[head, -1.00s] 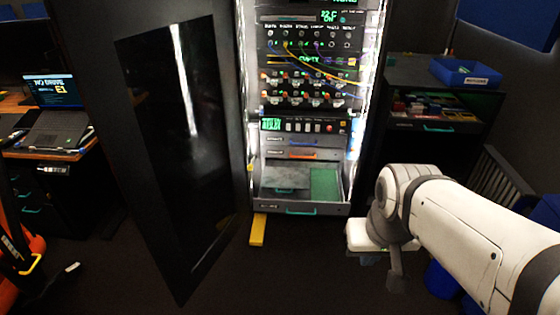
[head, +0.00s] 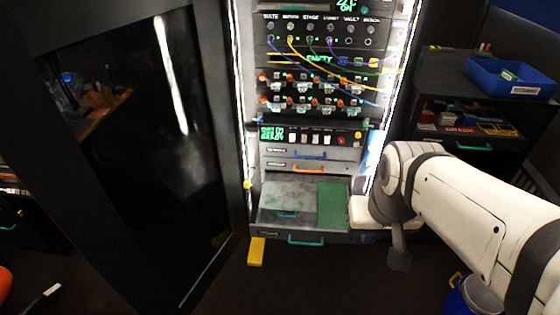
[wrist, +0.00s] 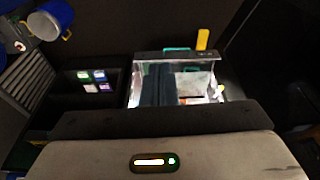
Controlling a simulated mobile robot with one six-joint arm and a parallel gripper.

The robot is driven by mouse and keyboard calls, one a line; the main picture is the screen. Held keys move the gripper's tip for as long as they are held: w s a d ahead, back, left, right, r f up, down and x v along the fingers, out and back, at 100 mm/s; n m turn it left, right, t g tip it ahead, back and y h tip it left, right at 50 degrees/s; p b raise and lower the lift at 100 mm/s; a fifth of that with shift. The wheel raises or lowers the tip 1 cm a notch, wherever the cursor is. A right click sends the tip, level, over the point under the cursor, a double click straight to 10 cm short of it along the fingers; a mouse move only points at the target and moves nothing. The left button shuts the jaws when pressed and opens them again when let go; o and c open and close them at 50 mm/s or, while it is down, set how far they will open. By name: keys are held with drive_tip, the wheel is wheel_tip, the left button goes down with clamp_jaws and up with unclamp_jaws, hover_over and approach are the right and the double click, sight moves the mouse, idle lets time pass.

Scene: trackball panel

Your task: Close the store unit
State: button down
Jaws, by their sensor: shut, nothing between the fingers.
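The lit rack cabinet (head: 340,52) stands ahead with its dark glass door (head: 160,150) swung open to the left. Its bottom drawer (head: 275,237), taken as the store unit though its label is unreadable, is pulled out. It has a teal handle (head: 306,241), a grey panel and a green panel inside. In the wrist view the open drawer (wrist: 148,57) appears upside down at the centre.
Two closed drawers with a blue (head: 309,154) and an orange handle (head: 309,169) sit above. A yellow block (head: 256,251) lies on the floor at the drawer's front left. A dark shelf with a blue bin (head: 512,80) stands right; a blue bucket (head: 472,297) is at lower right.

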drive_tip(key=shift+w, duration=0.3)
drive_tip(key=shift+d+r, duration=0.1)
